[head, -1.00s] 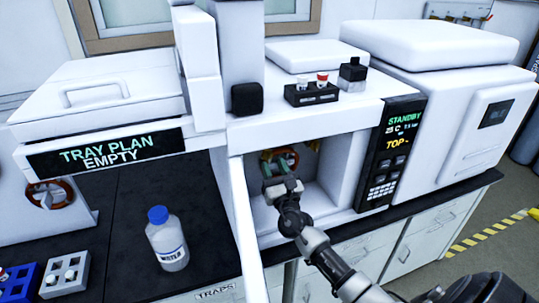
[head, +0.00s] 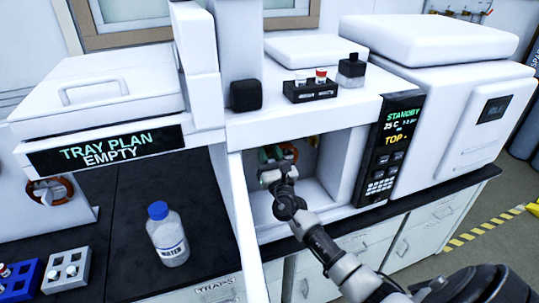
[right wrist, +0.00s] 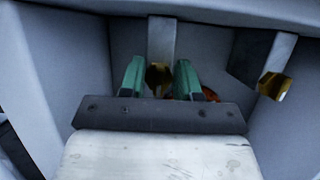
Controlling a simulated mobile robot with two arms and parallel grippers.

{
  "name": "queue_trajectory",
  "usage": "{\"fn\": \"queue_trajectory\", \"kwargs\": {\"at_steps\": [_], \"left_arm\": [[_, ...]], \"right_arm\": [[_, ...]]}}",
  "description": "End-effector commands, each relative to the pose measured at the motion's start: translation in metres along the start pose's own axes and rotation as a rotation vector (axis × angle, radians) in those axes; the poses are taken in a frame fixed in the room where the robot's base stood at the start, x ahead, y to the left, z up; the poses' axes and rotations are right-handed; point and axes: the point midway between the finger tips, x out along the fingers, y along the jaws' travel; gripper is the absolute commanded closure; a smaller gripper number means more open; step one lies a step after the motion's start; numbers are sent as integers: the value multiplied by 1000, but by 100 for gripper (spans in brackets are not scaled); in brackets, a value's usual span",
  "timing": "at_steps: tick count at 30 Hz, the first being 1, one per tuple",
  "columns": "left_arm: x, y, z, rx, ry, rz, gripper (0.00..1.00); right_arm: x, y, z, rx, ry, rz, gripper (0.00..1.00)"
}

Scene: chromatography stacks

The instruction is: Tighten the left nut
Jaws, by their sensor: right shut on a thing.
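The left nut (right wrist: 158,78) is a gold hex nut at the lower end of a grey post inside the oven. It sits between the green fingers of my right gripper (right wrist: 160,80), which is shut on it. A second gold nut (right wrist: 274,86) hangs on another post to the right, apart from the gripper. In the head view my right gripper (head: 272,158) reaches into the open oven compartment (head: 325,180), and its wrist hides most of the held nut. My left gripper is not in view.
An orange coil (head: 288,152) is behind my gripper, close to its fingers. The oven's side walls are near my arm. A water bottle (head: 167,236) stands on the bench at left.

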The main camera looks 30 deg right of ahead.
Motion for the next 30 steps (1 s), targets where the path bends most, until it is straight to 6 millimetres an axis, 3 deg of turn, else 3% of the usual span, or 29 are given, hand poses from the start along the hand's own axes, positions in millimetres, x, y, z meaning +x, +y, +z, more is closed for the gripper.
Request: {"fn": "queue_trajectory", "kwargs": {"at_steps": [8,30], "left_arm": [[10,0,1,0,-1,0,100],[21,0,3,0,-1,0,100]], "right_arm": [[-1,0,-2,122,0,-50,91],[-1,-3,-2,758,2,-313,91]]}}
